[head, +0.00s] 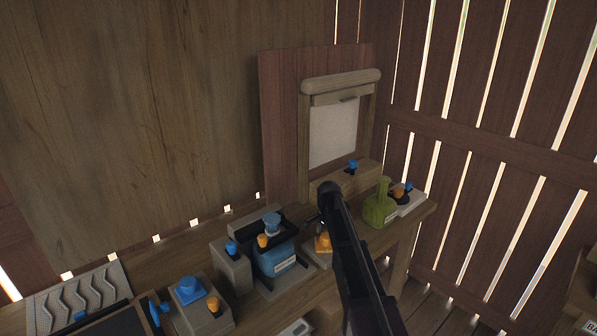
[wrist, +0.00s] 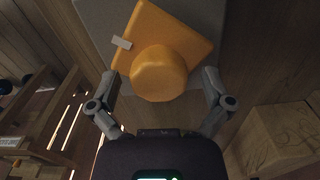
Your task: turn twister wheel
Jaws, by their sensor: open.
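An orange twister wheel (wrist: 160,75), a square plate with a round knob and a small white tab on one edge, sits on a grey base (wrist: 92,20) in the wrist view. In the head view the orange wheel (head: 323,243) is partly hidden by my arm. My gripper (wrist: 160,78) is open, with one finger on each side of the round knob. I cannot tell whether the fingers touch it. The plate sits turned at an angle to the base. In the head view my gripper (head: 317,224) is mostly hidden behind my dark arm.
A green bottle-shaped object (head: 380,207) stands right of my arm. A wooden frame with a white panel (head: 334,132) rises behind. A blue box (head: 275,260) and a blue square knob (head: 188,290) stand to the left. A wooden block (wrist: 283,137) lies right in the wrist view.

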